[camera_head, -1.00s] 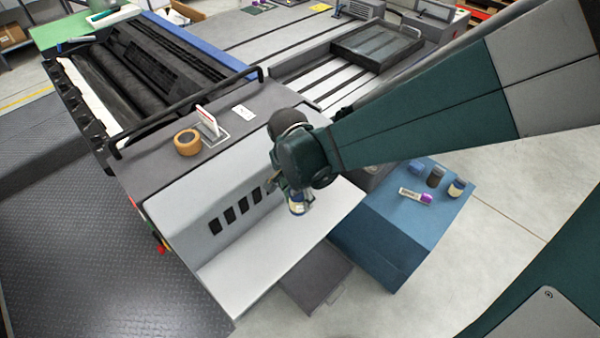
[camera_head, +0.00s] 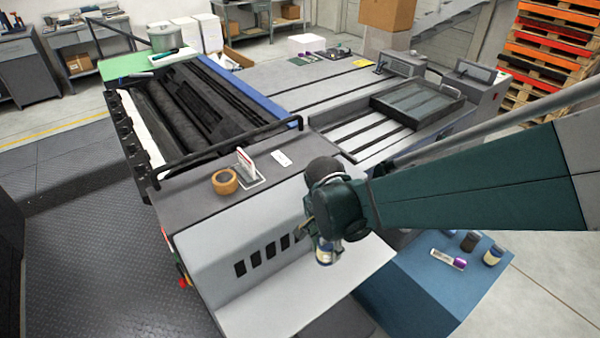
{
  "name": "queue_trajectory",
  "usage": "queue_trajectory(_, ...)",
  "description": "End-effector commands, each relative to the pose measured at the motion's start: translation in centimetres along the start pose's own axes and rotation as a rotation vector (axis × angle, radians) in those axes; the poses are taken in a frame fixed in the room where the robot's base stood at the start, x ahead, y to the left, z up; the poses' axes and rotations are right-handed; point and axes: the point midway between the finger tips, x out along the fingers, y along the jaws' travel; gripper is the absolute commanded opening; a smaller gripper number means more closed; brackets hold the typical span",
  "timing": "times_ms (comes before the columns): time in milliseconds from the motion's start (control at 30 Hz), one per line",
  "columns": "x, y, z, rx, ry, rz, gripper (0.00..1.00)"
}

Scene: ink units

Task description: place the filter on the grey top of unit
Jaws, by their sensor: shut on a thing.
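My gripper (camera_head: 318,240) is shut on a small cylinder with a blue and pale cream band, which looks like the filter (camera_head: 325,254). It hangs upright over the light grey sloped front of the unit, near its right side. Whether it touches the surface below I cannot tell. The fingers are partly hidden by my wrist. The unit's dark grey top (camera_head: 205,203) lies behind and to the left of my gripper.
On the dark grey top are an orange tape roll (camera_head: 225,181), a small red and white sign (camera_head: 247,165) and a white card (camera_head: 282,158). A black rail (camera_head: 225,150) runs along its back. A blue cabinet (camera_head: 420,292) with several small containers stands at the right.

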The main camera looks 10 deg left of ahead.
Motion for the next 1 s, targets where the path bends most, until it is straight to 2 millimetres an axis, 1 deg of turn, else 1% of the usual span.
queue_trajectory(167,-1.8,0.1,-0.2,0.0,0.0,0.0,0.19)
queue_trajectory(367,-5.3,0.1,-0.6,0.0,0.0,0.0,0.19)
queue_trajectory(1000,-19.7,0.1,-2.4,0.0,0.0,0.0,0.19)
